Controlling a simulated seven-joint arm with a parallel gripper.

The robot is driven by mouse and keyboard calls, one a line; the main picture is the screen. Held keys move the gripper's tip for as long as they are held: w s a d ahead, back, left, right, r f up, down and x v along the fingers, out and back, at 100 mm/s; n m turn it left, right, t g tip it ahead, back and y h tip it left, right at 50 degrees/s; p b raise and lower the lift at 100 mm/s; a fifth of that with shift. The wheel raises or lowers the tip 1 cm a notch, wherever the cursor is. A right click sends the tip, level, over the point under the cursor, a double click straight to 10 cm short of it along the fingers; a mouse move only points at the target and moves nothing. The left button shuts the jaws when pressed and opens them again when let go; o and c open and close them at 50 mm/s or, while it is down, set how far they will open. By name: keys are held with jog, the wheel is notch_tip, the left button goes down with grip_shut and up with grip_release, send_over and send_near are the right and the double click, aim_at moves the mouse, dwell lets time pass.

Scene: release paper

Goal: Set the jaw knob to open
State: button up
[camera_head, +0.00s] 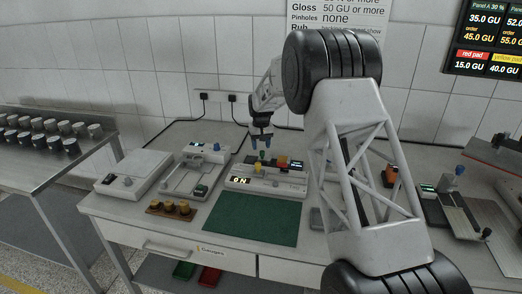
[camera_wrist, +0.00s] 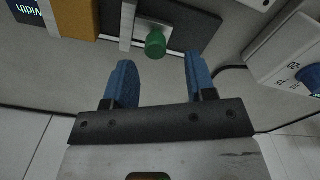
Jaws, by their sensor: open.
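My gripper (camera_head: 262,145) is open and empty above the back of the tester with the "0 N" display (camera_head: 239,181). In the wrist view my two blue fingers (camera_wrist: 159,64) stand apart. A green knob (camera_head: 262,156) on the tester lies just below the fingers in the head view. In the wrist view the green knob (camera_wrist: 155,43) shows beyond the gap between the fingertips, apparently untouched. I cannot read a label that marks it as the jaw knob, nor its setting.
A blue knob (camera_wrist: 311,79) on a pale device stands at the right in the wrist view. An orange block (camera_wrist: 75,18) is at upper left there. In the head view, a green mat (camera_head: 252,218) lies clear in front, with brown pots (camera_head: 169,208) at its left.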

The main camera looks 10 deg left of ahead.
jog(key=shift+r, duration=2.1)
jog(key=shift+s+d+r, duration=0.1)
jog(key=shift+d+r, duration=0.05)
jog(key=s+d+r+m+t, duration=0.1)
jog(key=s+d+r, duration=0.9)
jog(key=s+d, duration=0.4)
jog(key=s+d+r+m, duration=0.2)
jog(key=s+d+r, duration=0.8)
jog(key=s+d, duration=0.4)
jog(key=s+d+f+m, duration=0.1)
jog(key=s+d, duration=0.3)
jog(key=s, duration=0.8)
jog(key=s+d+f+t, duration=0.1)
jog(key=s+d, duration=0.4)
jog(key=s, duration=0.7)
jog(key=s+d+f+m, duration=0.1)
jog(key=s+d+f, duration=0.2)
jog(key=s, duration=0.9)
jog(key=shift+s+d+f+m+t, duration=0.3)
jog(key=shift+d+f, duration=0.05)
jog(key=shift+d, duration=0.55)
